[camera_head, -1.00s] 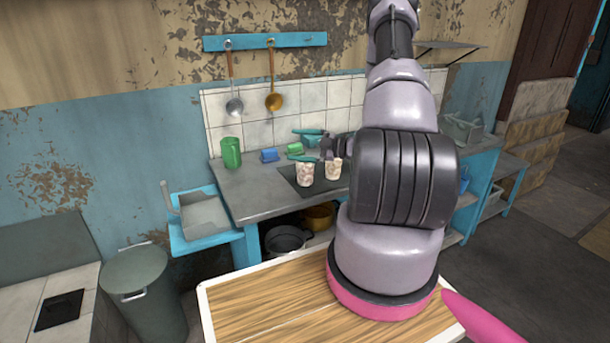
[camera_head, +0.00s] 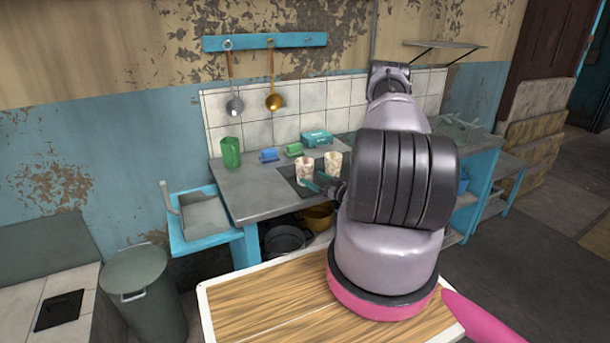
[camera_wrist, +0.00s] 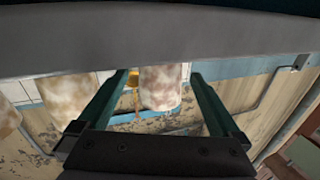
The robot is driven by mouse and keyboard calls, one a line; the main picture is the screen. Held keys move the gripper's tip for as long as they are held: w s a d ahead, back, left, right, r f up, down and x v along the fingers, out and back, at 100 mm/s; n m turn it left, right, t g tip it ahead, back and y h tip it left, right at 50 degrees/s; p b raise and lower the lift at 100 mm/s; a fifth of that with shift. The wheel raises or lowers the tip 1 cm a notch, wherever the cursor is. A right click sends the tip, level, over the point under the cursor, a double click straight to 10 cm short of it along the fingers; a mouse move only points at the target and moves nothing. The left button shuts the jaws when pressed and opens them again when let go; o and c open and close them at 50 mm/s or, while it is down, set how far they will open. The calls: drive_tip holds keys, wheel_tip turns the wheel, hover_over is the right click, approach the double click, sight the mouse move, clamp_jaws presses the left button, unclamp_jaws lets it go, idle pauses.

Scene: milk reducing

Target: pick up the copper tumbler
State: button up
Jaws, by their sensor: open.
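Two mottled cream-and-brown tumblers stand upright on the dark counter plate, a left one (camera_head: 304,169) and a right one (camera_head: 332,164). No plainly copper-coloured tumbler stands out, so I cannot tell which one is the copper tumbler. My gripper (camera_head: 313,181) is low at the front of these tumblers, with its green fingers apart. In the wrist view a mottled tumbler (camera_wrist: 160,88) shows between the open fingers. I cannot tell whether it is touched. Another mottled tumbler (camera_wrist: 70,95) is left of it, partly covered by the left finger.
A green cup (camera_head: 231,152), a blue block (camera_head: 269,155), a green block (camera_head: 294,149) and a teal box (camera_head: 316,138) are at the counter's back. A ladle (camera_head: 274,101) hangs above. The counter's left front (camera_head: 250,195) is clear.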

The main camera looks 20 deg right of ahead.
sight(310, 176)
drive_tip(key=x, duration=0.5)
drive_tip(key=shift+r, duration=0.1)
drive_tip(key=c, duration=1.3)
